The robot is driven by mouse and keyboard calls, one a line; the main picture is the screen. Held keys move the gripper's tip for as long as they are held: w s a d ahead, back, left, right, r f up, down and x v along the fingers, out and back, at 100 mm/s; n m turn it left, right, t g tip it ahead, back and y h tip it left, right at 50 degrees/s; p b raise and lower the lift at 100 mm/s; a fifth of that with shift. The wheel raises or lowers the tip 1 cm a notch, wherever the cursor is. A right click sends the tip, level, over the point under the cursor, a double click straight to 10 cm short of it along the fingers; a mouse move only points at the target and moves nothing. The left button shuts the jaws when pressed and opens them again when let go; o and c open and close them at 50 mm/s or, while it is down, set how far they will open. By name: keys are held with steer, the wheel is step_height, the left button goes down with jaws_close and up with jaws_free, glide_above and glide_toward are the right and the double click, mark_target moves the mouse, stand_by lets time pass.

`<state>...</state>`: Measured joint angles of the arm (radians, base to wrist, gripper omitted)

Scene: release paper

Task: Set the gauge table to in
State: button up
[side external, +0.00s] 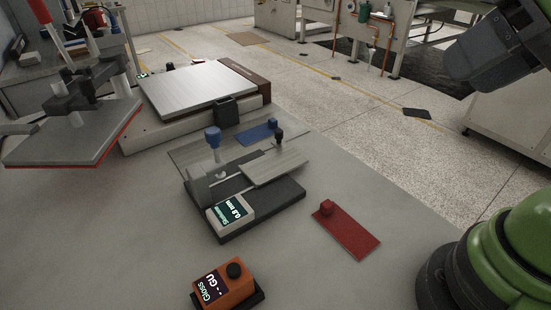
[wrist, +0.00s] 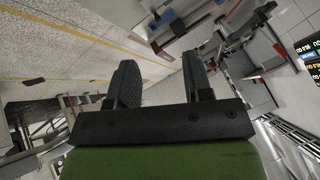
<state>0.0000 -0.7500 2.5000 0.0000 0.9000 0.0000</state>
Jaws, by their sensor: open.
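The gauge (side external: 232,213) stands on the grey bench in the middle of the side view, with a dark base and a lit display reading what looks like 0.8 mm. A pale flat plate with a black knob, which looks like the gauge table (side external: 274,166), lies at its right and overhangs the base. The gauge cannot be made out clearly in the wrist view.
A red plate with a knob (side external: 347,231) lies to the right and a blue one (side external: 257,132) behind the gauge. An orange gloss meter (side external: 223,286) stands in front. A metal-topped machine (side external: 195,88) and a press (side external: 75,135) stand behind. Bare bench lies around the red plate.

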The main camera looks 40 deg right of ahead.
steer(key=w+a+f+m+g+y, duration=0.2)
steer(key=w+m+g+y, duration=0.3)
steer(key=w, duration=0.6)
steer(key=m+t+y, duration=0.3)
steer(key=m+t, duration=0.1)
steer(key=m, duration=0.8)
glide_toward(281, 131)
steer(key=s+a+r, duration=0.4)
steer(key=a+r, duration=0.1)
steer(key=r, duration=0.3)
steer(key=d+f+m+t, duration=0.1)
steer(key=f+m, duration=0.1)
steer(key=f, duration=0.1)
steer(key=w+d+f+m+t, duration=0.1)
steer(key=f+m, duration=0.1)
steer(key=f, duration=0.1)
steer(key=w+d+f+m+t, duration=0.1)
steer(key=f+m, duration=0.1)
steer(key=f, duration=0.1)
steer(key=shift+w+d+f+h, duration=0.2)
steer(key=shift+d+f+h, duration=0.1)
steer(key=shift+d, duration=0.05)
steer(key=x, duration=0.9)
steer(key=shift+w+a, duration=0.25)
steer(key=shift+w, duration=0.1)
jaws_close()
